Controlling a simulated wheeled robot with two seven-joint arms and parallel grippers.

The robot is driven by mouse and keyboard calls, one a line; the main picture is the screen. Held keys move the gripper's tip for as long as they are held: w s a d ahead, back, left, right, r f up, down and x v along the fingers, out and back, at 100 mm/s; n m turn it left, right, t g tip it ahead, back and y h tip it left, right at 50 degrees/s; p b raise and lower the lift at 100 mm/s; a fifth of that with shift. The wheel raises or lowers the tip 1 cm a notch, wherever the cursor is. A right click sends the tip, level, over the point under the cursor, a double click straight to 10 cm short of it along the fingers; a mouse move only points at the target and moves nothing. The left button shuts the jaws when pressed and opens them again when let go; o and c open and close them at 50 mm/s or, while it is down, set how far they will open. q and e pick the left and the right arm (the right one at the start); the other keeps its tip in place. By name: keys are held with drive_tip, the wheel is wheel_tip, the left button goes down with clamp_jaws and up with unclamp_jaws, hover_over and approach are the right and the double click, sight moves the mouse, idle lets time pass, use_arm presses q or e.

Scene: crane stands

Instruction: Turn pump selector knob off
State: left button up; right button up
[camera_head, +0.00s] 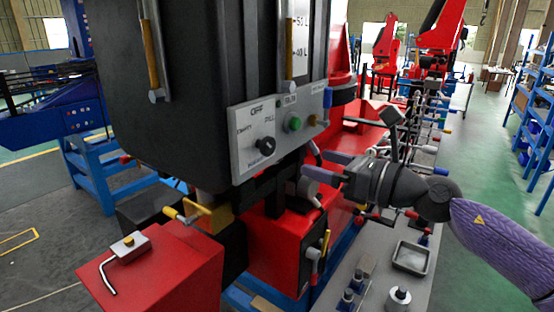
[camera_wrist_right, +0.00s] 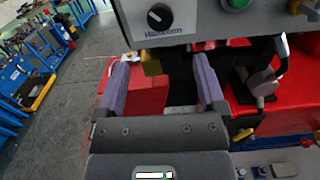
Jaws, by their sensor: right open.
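The pump selector knob (camera_head: 264,143) is a round black knob on the light grey control panel (camera_head: 242,160) at the lower front of a large dark tank. In the right wrist view the knob (camera_wrist_right: 159,17) is near the top edge, with a white pointer mark; the upper label is cut off there. My right gripper (camera_head: 322,165) is to the right of the knob and slightly lower, apart from the panel. Its two purple fingers are spread and empty in the right wrist view (camera_wrist_right: 161,78), below the knob in the picture. My left gripper is not in view.
A green button (camera_head: 293,123) sits right of the knob, and a brass-coloured fitting (camera_head: 314,120) beyond it. Red boxes and a yellow-handled valve (camera_head: 203,212) lie below the tank. A grey bench with a metal tray (camera_head: 411,258) and small fittings stands at the lower right.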

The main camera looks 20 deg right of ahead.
sight(271, 148)
drive_tip(key=p+x, duration=0.4)
drive_tip(key=x, duration=0.5)
drive_tip(key=shift+w+a, duration=0.25)
drive_tip(key=shift+w, duration=0.1)
drive_tip(key=shift+f, duration=0.1)
drive_tip(key=shift+c, duration=0.2)
clamp_jaws()
